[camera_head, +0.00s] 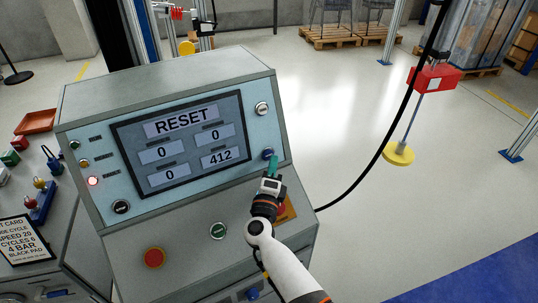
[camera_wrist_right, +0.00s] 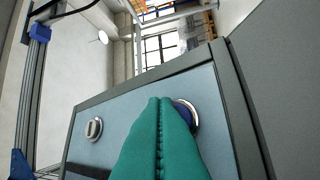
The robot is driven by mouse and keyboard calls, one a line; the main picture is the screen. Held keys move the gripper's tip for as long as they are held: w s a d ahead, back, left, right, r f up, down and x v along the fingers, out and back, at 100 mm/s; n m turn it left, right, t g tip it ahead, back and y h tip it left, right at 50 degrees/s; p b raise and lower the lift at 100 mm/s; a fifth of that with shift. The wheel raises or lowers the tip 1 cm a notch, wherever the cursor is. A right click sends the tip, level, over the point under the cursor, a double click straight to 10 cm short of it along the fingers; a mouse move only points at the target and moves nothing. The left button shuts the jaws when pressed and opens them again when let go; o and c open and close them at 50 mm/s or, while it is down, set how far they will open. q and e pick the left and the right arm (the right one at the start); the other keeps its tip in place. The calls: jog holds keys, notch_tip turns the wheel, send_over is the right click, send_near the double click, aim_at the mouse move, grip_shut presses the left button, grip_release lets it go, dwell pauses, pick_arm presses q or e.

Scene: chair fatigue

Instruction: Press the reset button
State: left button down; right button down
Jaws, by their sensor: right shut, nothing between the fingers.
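The grey control console (camera_head: 165,75) has a screen (camera_head: 182,145) reading RESET, with three 0 values and 412. A blue button (camera_head: 268,153) sits at the lower right of the panel, beside the screen. It also shows in the right wrist view in a metal ring (camera_wrist_right: 194,116), partly hidden behind the fingers. My right gripper (camera_head: 271,166) is shut and empty, its teal fingertips (camera_wrist_right: 160,102) right at the blue button. I cannot tell whether they touch it. My left gripper is not in view.
A metal knob (camera_head: 262,108) is above the blue button, and a black one (camera_head: 121,207) is at lower left. A red button (camera_head: 154,258) and green button (camera_head: 218,230) are on the lower slope. A black cable (camera_head: 385,140) hangs right of the console. Open floor lies beyond.

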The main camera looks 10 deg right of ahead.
jog(key=shift+w+a+f+b, duration=0.1)
jog(key=shift+w+a+b, duration=0.05)
jog(key=shift+w+b, duration=0.2)
jog(key=shift+w, duration=0.4)
dwell(0.8)
jog(key=shift+s, duration=0.1)
jog(key=shift+s+p, duration=0.3)
jog(key=shift+s, duration=0.4)
